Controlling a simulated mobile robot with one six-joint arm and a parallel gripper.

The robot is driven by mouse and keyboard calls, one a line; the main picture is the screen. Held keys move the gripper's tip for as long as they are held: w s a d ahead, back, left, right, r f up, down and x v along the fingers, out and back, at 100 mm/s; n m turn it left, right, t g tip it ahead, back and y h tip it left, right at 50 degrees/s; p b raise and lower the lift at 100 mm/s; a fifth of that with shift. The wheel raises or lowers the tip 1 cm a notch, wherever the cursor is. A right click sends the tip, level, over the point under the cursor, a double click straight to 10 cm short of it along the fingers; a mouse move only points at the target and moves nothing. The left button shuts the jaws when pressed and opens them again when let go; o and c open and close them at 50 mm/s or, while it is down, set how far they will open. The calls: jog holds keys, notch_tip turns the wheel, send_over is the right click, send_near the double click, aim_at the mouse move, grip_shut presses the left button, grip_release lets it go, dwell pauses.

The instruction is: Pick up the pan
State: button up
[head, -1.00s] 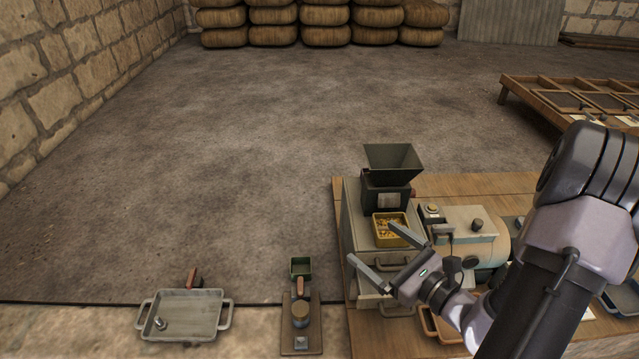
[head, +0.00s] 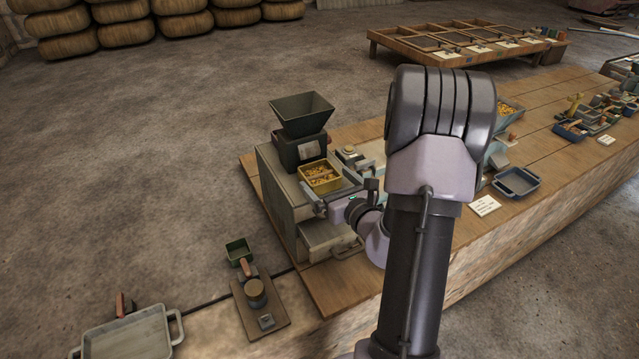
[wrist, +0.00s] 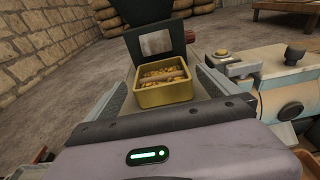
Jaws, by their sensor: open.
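A yellow pan (head: 320,182) holding small golden pieces sits on a grey cabinet, below a dark hopper mill. It also shows in the wrist view (wrist: 166,94), upright, with a brownish bar across its contents. My gripper (head: 335,198) is open at the near side of the pan, partly hidden by my arm in the head view. In the wrist view its two fingers reach forward on the left and right of the pan, with a gap visible on the left side. I cannot tell whether the right finger touches it.
The hopper mill (head: 302,130) stands just behind the yellow pan. A rounded machine (wrist: 270,85) is close on the right. A grey two-handled tray (head: 128,338), a small press (head: 258,298) and a blue-grey tray (head: 516,182) lie farther off. Open floor is at the left.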

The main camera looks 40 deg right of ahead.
aim_at(313, 163)
jog(key=b+x, duration=0.1)
jog(key=x, duration=0.4)
jog(key=shift+w, duration=0.15)
jog(key=shift+r, duration=0.15)
jog(key=c, duration=1.4)
jog(key=shift+c, duration=0.4)
jog(key=shift+r, duration=0.3)
notch_tip(313, 163, up, 4)
jog(key=shift+f+p, duration=0.2)
jog(key=shift+p, duration=1.05)
jog(key=s+d+p, duration=0.2)
jog(key=s+d, duration=0.6)
jog(key=s, duration=0.5)
jog(key=shift+s+d+r, duration=0.3)
jog(key=shift+s+r, duration=0.05)
jog(key=shift+r, duration=0.05)
